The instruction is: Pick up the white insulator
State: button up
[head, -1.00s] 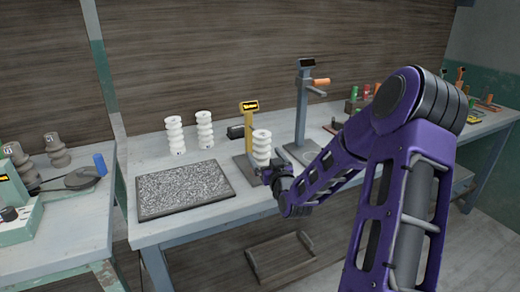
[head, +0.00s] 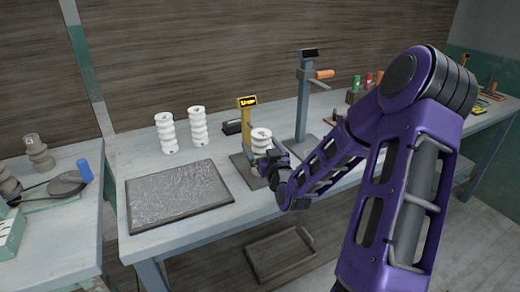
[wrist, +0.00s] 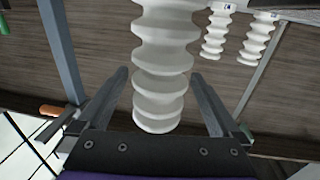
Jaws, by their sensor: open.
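A white ribbed insulator (head: 261,139) stands upright on the dark base of the yellow-posted stand. My gripper (head: 266,160) is right in front of it, at its lower part. In the wrist view, the insulator (wrist: 158,80) fills the space between the two fingers of my gripper (wrist: 160,75). The jaws are open, with a gap showing on each side of the insulator. Two more white insulators stand upright at the back left of the bench, one on the left (head: 165,133) and one on the right (head: 197,127).
A dark flat tray (head: 178,194) lies at the bench's front left. The yellow-posted stand (head: 246,122) has a lit display behind the insulator. A grey column with an orange handle (head: 324,74) stands to the right.

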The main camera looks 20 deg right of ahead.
jog(key=shift+c, duration=0.2)
grip_shut()
jog(key=shift+r, duration=0.1)
